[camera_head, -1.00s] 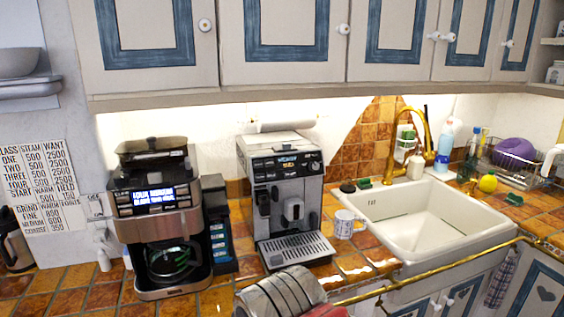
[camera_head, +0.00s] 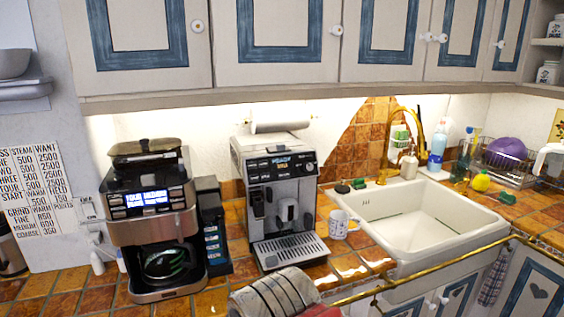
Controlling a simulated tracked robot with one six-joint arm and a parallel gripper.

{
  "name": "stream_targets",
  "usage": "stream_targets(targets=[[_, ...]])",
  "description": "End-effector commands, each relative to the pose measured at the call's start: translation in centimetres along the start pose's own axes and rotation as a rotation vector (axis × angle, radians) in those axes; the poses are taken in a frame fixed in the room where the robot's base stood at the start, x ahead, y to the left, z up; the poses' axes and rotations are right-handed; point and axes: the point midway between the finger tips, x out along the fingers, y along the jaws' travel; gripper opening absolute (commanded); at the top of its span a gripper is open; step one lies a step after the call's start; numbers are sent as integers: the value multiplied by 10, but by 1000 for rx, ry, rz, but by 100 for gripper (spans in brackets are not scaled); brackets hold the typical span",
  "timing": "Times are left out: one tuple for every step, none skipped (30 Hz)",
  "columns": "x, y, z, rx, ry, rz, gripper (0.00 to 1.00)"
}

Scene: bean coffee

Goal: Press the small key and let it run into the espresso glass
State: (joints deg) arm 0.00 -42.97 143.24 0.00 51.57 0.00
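A silver and black espresso machine (camera_head: 281,200) stands on the tiled counter, with a dark control panel (camera_head: 281,166) and several keys too small to tell apart. Its slatted drip tray (camera_head: 290,250) looks empty, and I see no espresso glass under the spout. To its left is a coffee maker (camera_head: 152,225) with a lit display (camera_head: 148,199), a row of buttons beside it and a glass carafe (camera_head: 168,263) in its bay. A printed white mug (camera_head: 338,224) stands right of the espresso machine. My gripper is not in view.
A white sink (camera_head: 425,222) lies to the right, with a brass tap (camera_head: 413,125). A brass rail (camera_head: 440,268) runs along the counter front, with a striped grey cloth (camera_head: 272,296) near its left end. A printed chart (camera_head: 35,195) hangs at left. Cabinets (camera_head: 280,45) overhang the counter.

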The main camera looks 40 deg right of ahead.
Motion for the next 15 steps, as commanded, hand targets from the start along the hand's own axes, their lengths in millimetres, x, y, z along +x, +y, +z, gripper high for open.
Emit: stream_targets(targets=[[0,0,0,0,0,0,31],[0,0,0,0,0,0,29],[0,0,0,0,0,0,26],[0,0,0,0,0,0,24],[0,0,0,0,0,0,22],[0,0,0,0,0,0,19],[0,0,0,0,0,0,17],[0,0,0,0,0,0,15],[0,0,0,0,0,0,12],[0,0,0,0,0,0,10],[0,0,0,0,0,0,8],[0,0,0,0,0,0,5],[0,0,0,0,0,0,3],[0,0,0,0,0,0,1],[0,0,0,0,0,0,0]])
